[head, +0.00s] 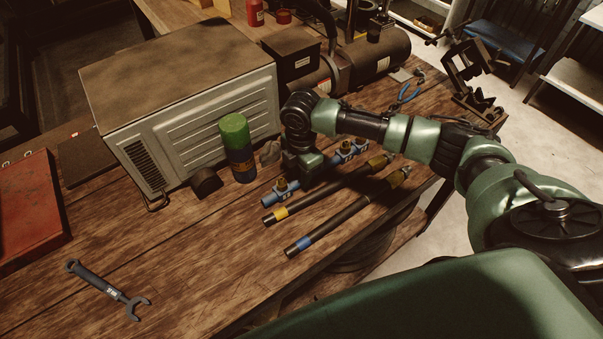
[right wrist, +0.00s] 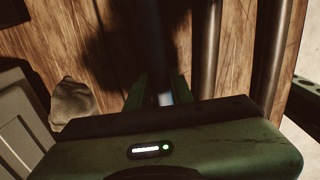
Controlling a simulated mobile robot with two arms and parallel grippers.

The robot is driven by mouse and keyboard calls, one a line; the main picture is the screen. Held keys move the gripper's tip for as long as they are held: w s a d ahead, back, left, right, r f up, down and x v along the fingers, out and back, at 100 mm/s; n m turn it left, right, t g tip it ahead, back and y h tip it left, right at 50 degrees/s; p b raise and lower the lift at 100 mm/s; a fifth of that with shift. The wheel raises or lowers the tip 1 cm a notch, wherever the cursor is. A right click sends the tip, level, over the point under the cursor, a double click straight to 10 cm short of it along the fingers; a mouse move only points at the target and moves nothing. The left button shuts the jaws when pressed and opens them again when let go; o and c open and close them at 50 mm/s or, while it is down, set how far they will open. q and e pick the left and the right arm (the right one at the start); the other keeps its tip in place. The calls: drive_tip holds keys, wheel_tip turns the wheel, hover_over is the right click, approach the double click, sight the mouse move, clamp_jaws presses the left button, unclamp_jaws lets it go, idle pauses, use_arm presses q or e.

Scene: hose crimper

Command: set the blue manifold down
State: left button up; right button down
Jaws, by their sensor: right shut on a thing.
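The blue manifold (head: 268,199) is a long blue bar with brass fittings, lying along the line of the wooden bench (head: 190,262) in front of the grey machine. My right gripper (head: 301,180) is over its middle and shut on it, hiding that part. In the right wrist view, the fingers (right wrist: 157,95) stand either side of the manifold (right wrist: 165,99), which is mostly in shadow. The manifold is at or very near the bench top; I cannot tell whether it touches. My left gripper is out of view.
Two dark hoses, one with a yellow band (head: 310,202) and one with a blue band (head: 333,226), lie in front of the manifold. A green-topped can (head: 236,147) stands behind it. A wrench (head: 104,287) lies at left. Bare bench lies between wrench and hoses.

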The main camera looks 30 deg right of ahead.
drive_tip(key=c, duration=1.2)
unclamp_jaws()
drive_tip(key=shift+c, duration=0.2)
wheel_tip(320, 180, up, 12)
drive_tip(key=b, duration=0.3)
drive_tip(key=shift+b, duration=0.4)
